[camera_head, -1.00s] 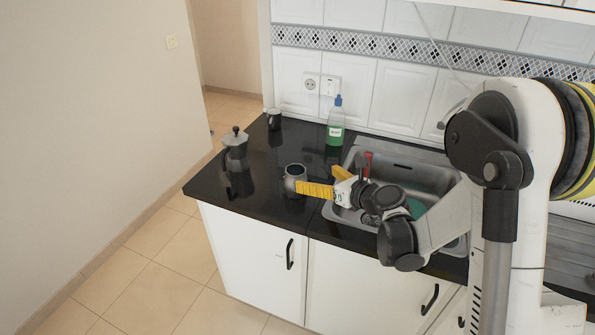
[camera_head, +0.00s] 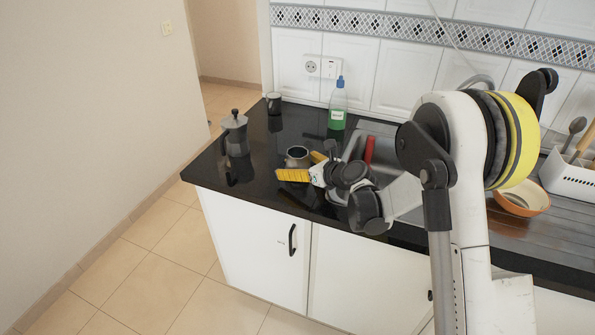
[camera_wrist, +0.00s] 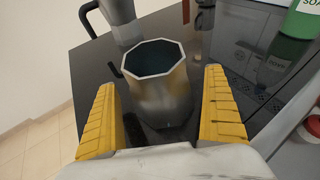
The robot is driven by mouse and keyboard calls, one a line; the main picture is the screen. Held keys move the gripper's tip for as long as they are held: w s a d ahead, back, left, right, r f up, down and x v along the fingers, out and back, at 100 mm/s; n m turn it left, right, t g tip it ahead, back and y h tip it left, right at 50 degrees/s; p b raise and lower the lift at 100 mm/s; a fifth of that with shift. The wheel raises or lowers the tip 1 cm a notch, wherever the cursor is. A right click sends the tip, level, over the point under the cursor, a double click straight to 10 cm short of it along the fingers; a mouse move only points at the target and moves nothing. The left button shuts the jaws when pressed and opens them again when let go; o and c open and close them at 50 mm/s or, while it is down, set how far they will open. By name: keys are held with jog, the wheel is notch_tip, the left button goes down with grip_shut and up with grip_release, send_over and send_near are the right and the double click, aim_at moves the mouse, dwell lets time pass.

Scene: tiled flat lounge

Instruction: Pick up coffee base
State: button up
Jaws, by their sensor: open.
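The coffee base (camera_head: 298,156) is a small grey metal pot, open at the top, upright on the black counter near the sink. My gripper (camera_head: 297,166) has yellow fingers and is beside the pot. In the wrist view my gripper (camera_wrist: 165,115) is open, with one finger on each side of the pot's lower part. Whether either finger touches it is hard to tell.
A green soap bottle (camera_head: 337,106) stands near the wall. The sink (camera_head: 384,150) lies right, with an orange bowl (camera_head: 522,198) beyond it.

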jog(key=c, duration=1.5)
jog(key=shift+c, duration=0.2)
jog(key=shift+r, duration=0.2)
